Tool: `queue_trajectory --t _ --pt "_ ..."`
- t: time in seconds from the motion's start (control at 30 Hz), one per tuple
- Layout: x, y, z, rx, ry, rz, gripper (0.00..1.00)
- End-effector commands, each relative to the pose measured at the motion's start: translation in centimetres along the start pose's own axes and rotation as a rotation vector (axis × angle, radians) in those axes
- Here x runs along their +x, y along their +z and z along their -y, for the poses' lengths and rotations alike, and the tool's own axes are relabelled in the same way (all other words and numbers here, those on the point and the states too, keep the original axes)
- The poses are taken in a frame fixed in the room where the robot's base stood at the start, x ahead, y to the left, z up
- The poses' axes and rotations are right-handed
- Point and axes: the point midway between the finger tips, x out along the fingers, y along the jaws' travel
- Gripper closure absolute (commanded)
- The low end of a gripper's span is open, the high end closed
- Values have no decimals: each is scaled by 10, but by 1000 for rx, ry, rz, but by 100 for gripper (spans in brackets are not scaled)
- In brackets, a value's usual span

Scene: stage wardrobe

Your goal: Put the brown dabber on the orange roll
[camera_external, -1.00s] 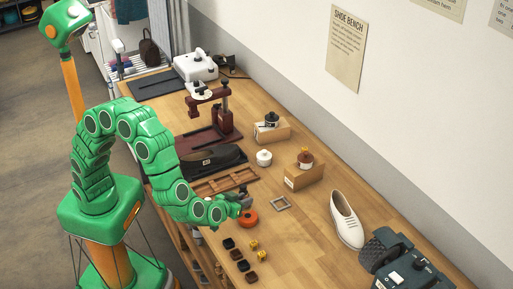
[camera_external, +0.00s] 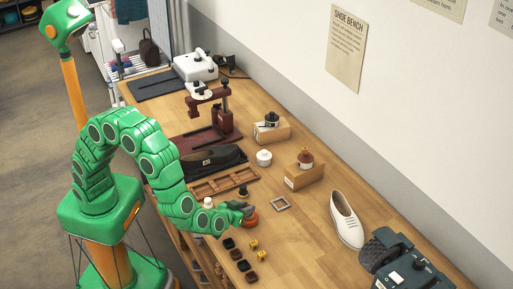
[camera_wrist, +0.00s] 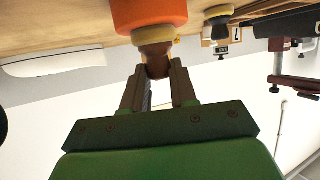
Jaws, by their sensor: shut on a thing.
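My gripper (camera_external: 249,210) is shut on the brown dabber (camera_wrist: 155,60), gripping its handle between both fingers in the wrist view. The dabber's yellow pad (camera_wrist: 155,36) faces the orange roll (camera_wrist: 148,10) and meets it in the picture. I cannot tell whether the pad bears on the roll or hangs just above it. In the external view the orange roll (camera_external: 252,221) lies on the bench at my fingertips, partly hidden by them. The dabber cannot be made out clearly there.
A dark dabber-like piece (camera_external: 243,191) stands just behind my gripper, beside the wooden tray (camera_external: 222,185). A square metal frame (camera_external: 281,204) lies to the right. Yellow cubes (camera_external: 253,244) and small dark squares (camera_external: 236,254) lie in front. A white shoe (camera_external: 345,218) stands farther right.

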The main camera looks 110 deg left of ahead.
Motion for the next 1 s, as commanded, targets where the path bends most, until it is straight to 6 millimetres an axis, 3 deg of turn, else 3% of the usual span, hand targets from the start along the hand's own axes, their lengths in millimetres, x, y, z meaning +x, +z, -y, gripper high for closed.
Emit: queue_trajectory --t 0.03,0.2,0.57,1.0 --pt "0 1 0 0 0 0 70" --pt "0 0 0 0 0 0 48" --pt "-2 -3 0 -1 0 -1 48" --pt "-47 -2 -1 -1 3 2 48"
